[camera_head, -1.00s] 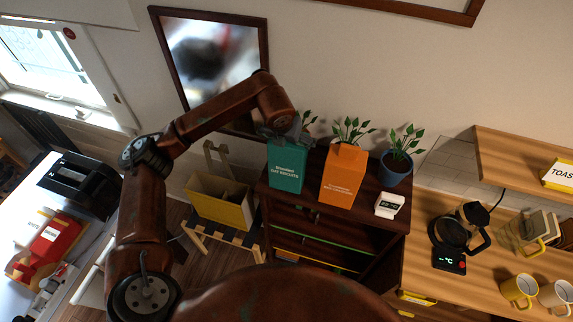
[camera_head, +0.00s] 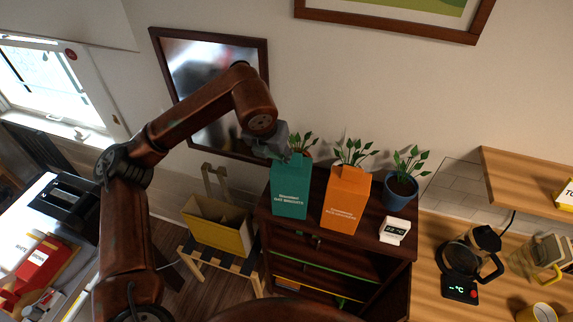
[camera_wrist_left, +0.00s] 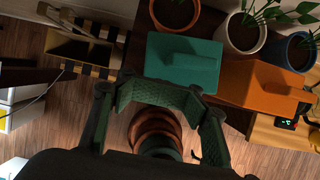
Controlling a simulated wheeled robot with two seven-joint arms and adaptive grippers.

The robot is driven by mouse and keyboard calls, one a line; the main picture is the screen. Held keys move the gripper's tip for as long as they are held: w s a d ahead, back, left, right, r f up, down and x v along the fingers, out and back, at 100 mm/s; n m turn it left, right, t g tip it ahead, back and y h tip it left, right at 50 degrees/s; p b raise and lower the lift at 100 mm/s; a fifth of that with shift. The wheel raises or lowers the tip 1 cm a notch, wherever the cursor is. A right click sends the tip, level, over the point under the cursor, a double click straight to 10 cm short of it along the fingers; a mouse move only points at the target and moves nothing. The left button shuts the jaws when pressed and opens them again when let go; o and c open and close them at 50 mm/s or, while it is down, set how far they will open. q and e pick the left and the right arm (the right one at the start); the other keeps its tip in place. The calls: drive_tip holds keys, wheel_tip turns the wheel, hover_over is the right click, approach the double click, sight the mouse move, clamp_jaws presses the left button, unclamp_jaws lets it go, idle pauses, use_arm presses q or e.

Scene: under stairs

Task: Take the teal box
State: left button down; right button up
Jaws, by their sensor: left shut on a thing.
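The teal box (camera_head: 290,195), a carton with white lettering on its front, is upright at the left end of the dark cabinet top (camera_head: 322,182). It also shows in the left wrist view (camera_wrist_left: 183,62), beyond the fingers. The exact contact is hard to see. I cannot tell whether the box's base touches the cabinet. My right gripper is not in view.
An orange carton (camera_head: 346,200) stands close to the right of the teal box. Potted plants stand behind, one in a blue pot (camera_head: 400,188). A white digital clock (camera_head: 394,231) is at the cabinet's front right. A yellow bin (camera_head: 218,232) sits on a stool to the left.

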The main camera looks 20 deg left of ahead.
use_arm(q)
drive_tip(key=s+a+r+b, duration=0.1)
drive_tip(key=s+a+r, duration=0.2)
drive_tip(key=s, duration=0.4)
drive_tip(key=shift+s+a+r+b, duration=0.15)
drive_tip(key=shift+s+r+b, duration=0.05)
drive_tip(key=shift+r+b, duration=0.1)
drive_tip(key=c, duration=0.6)
unclamp_jaws()
drive_tip(key=shift+o, duration=0.2)
drive_tip(key=v, duration=1.2)
